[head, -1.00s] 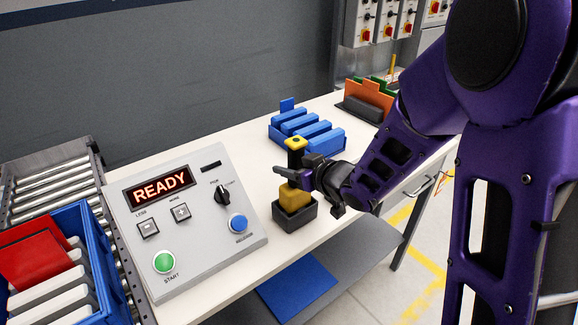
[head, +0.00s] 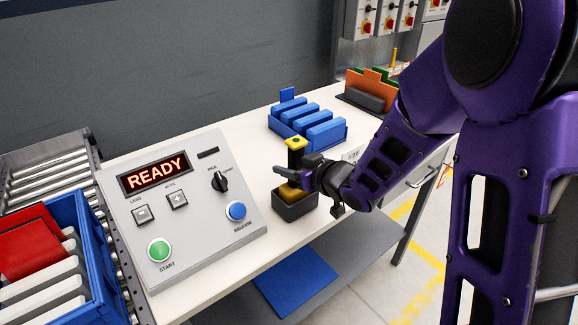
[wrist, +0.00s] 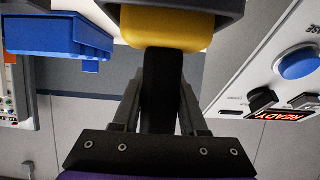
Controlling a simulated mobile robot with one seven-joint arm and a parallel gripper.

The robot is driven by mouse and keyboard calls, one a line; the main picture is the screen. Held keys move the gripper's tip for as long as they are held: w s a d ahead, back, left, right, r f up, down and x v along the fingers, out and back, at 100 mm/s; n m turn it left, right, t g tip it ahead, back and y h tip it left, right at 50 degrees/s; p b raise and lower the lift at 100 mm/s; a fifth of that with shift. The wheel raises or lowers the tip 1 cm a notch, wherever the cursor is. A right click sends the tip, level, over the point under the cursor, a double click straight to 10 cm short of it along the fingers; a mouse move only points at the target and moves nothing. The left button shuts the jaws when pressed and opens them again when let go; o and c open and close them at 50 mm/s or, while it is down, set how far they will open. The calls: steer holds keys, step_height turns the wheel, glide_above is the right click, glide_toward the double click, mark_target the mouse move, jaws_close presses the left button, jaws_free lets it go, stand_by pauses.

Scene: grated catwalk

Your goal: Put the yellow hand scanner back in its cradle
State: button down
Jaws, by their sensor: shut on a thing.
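The yellow hand scanner (head: 295,143) stands upright, its yellow lower body (head: 288,193) inside the black cradle (head: 295,208) on the white bench. My gripper (head: 286,183) is shut on the scanner's dark handle, just above the cradle. In the wrist view the jaws (wrist: 160,105) close around the dark handle, and the yellow body (wrist: 165,28) goes into the dark cradle rim (wrist: 235,10). The cradle's inside is hidden, so I cannot tell whether the scanner touches its bottom.
A grey control panel (head: 185,215) reading READY stands left of the cradle. A blue rack (head: 307,128) of blue blocks is behind it, and an orange organizer (head: 372,88) farther back. A blue crate (head: 90,250) sits at far left. The bench's front edge is close to the cradle.

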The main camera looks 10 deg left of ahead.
mark_target(293, 138)
stand_by(0.3)
jaws_free()
stand_by(0.4)
steer(key=shift+r+p, duration=3.45)
steer(key=shift+r, duration=0.6)
